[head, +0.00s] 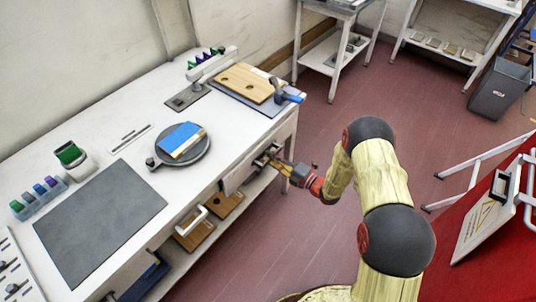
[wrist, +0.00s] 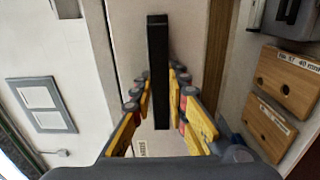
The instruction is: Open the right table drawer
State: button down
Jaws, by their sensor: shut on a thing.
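The white work table (head: 100,125) has a pale drawer front (head: 237,177) under its right part. A dark bar handle (wrist: 157,60) stands out from the pale drawer front (wrist: 196,45) in the wrist view. My gripper (head: 272,160) reaches the table's front side from the right in the head view. In the wrist view its yellow and grey fingers (wrist: 161,92) lie on both sides of the handle and are shut on it. The fingers hide part of the handle in the head view. I cannot tell how far the drawer stands out.
Wooden blocks (wrist: 287,77) lie on the lower shelf beside the drawer. Red floor (head: 310,225) is clear beside the table; a red surface (head: 490,225) stands at right.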

jog(key=p+v, duration=0.5)
jog(key=v, duration=1.9)
jog(key=shift+s, duration=0.15)
jog(key=shift+f, duration=0.1)
jog(key=c, duration=1.8)
grip_release()
jog(key=shift+o, duration=0.4)
jog(key=v, duration=1.2)
